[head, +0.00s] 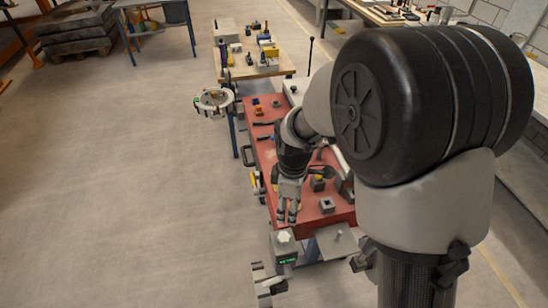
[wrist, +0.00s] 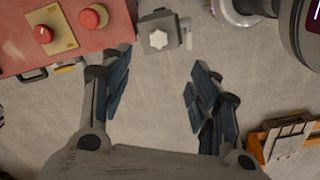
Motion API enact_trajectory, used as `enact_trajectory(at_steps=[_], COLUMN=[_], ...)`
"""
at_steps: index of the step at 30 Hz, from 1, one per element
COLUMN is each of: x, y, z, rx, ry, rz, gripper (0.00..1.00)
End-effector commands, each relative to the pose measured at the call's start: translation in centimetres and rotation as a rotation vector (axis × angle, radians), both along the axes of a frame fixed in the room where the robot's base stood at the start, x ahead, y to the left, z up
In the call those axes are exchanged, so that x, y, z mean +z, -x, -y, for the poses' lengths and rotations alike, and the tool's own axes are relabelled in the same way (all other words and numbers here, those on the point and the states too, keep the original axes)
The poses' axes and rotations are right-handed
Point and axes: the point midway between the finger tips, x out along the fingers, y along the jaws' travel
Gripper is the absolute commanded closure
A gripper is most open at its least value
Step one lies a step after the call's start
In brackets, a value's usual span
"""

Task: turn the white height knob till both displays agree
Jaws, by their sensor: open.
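The white height knob (head: 283,236) sits on top of a grey box beside the near end of the red bench. A small green-lit display (head: 288,261) is on that box's front; its digits are too small to read. In the wrist view the star-shaped white knob (wrist: 158,39) is ahead of the fingertips, near the top middle. My gripper (head: 287,215) points down just behind the box; its two blue-padded fingers (wrist: 160,64) are apart with nothing between them. At the wrist view's top right edge, a dark round housing (wrist: 290,35) shows part of a lit purple readout, cut off.
The red bench (head: 262,150) carries small tools and blocks. In the wrist view a red dial (wrist: 44,34) and a red button (wrist: 93,17) stand left of the knob. An orange-edged wooden item (wrist: 285,141) lies lower right. Open floor (head: 150,200) is at left.

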Motion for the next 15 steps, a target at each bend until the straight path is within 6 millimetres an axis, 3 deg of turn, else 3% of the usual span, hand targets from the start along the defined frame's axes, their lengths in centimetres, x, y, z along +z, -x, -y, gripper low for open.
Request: enact_trajectory(at_steps=[8, 15], x=[-2.5, -7.3], y=[-0.2, -0.1], z=[-0.6, -0.5], rx=[0.058, 0.056], ry=[0.006, 0.006], rz=[-0.018, -0.02], gripper=[0.44, 0.44])
